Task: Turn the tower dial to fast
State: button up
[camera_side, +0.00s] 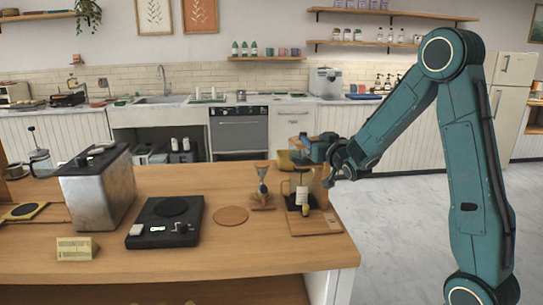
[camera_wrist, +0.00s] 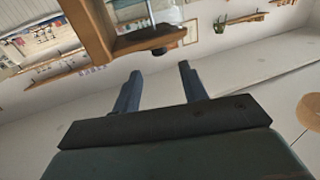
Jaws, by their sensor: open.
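The wooden drip tower (camera_side: 326,187) stands at the right end of the counter, with a glass vessel (camera_side: 301,190) on its base. My gripper (camera_side: 306,150) is beside the upper part of the tower. In the wrist view, my gripper (camera_wrist: 159,72) is open, with two blue-grey fingers apart and nothing between them. Part of the wooden tower (camera_wrist: 88,30) shows beyond the fingertips at the upper left. A dark knob-like part (camera_wrist: 158,48) on it may be the dial; its setting cannot be read. In the side view the dial cannot be made out.
A small stand with a glass cone (camera_side: 262,180) is left of the tower. A round cork mat (camera_side: 231,215), a black scale or burner (camera_side: 168,222) and a metal box machine (camera_side: 98,187) are farther left. The counter's front edge is mostly clear.

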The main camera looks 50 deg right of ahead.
aim_at(303, 134)
jog(key=shift+x, duration=4.3)
jog(key=shift+c, duration=0.2)
jog(key=shift+a, duration=0.1)
grip_shut()
jog(key=shift+m+g+h, duration=1.2)
jog(key=shift+m+h, duration=0.1)
jog(key=shift+h, duration=0.3)
jog(key=shift+m+g+h, duration=0.6)
jog(key=shift+g, duration=0.1)
jog(key=shift+m+g+h, duration=0.9)
jog(key=shift+m+g, duration=0.1)
jog(key=shift+g, duration=0.3)
jog(key=shift+m+g, duration=0.3)
jog(key=shift+g, duration=0.2)
